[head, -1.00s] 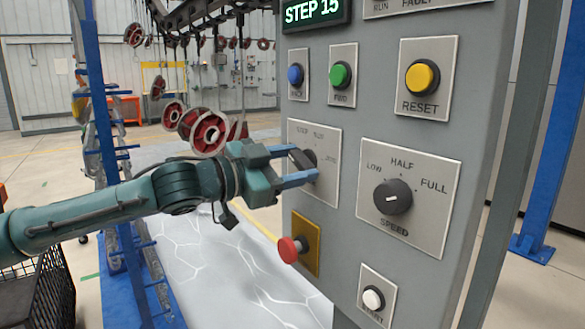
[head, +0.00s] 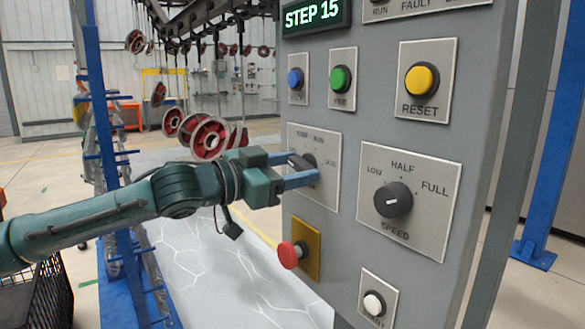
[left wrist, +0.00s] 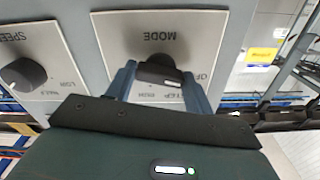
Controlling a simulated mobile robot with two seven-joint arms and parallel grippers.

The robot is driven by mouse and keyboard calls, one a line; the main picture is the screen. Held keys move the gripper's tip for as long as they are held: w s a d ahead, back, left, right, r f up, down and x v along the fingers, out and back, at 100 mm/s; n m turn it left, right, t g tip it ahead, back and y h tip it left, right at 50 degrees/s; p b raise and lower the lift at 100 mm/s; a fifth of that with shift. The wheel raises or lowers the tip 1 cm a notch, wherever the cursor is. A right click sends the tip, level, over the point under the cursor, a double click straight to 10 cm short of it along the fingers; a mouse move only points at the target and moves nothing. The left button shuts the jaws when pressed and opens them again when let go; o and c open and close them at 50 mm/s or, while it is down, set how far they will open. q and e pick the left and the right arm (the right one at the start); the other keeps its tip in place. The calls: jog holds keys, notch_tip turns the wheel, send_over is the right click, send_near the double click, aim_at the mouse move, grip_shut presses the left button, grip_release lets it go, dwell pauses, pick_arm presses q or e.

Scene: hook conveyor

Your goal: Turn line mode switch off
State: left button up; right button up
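The line mode switch is a dark knob (head: 309,160) on a pale MODE plate (head: 326,185) on the grey control panel. It also shows in the left wrist view as a black knob (left wrist: 160,71) on its plate. My left gripper (head: 303,169) is at this knob, with one blue finger on each side of it. In the left wrist view the fingers (left wrist: 160,80) bracket the knob with no clear gap, so it looks shut on the knob. The fingers hide part of the knob and some plate lettering. The knob's exact pointing is hard to read. My right gripper is not in view.
A red push button (head: 291,254) on a yellow plate sits below the mode plate. The speed knob (head: 393,200) is to the right. Blue (head: 296,79), green (head: 343,78) and yellow reset (head: 421,79) buttons are above. A blue post (head: 100,150) stands at left.

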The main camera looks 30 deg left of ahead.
pick_arm(q)
jog(key=o, duration=0.4)
jog(key=shift+s+a+f+b, duration=0.2)
jog(key=shift+s+a+b, duration=0.1)
jog(key=shift+b, duration=0.35)
jog(key=shift+r+b+v, duration=0.2)
jog(key=shift+b+v, duration=2.35)
jog(key=shift+v, duration=3.65)
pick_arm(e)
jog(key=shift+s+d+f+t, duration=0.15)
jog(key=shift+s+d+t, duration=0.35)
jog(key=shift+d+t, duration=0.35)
pick_arm(q)
jog(key=shift+d, duration=0.15)
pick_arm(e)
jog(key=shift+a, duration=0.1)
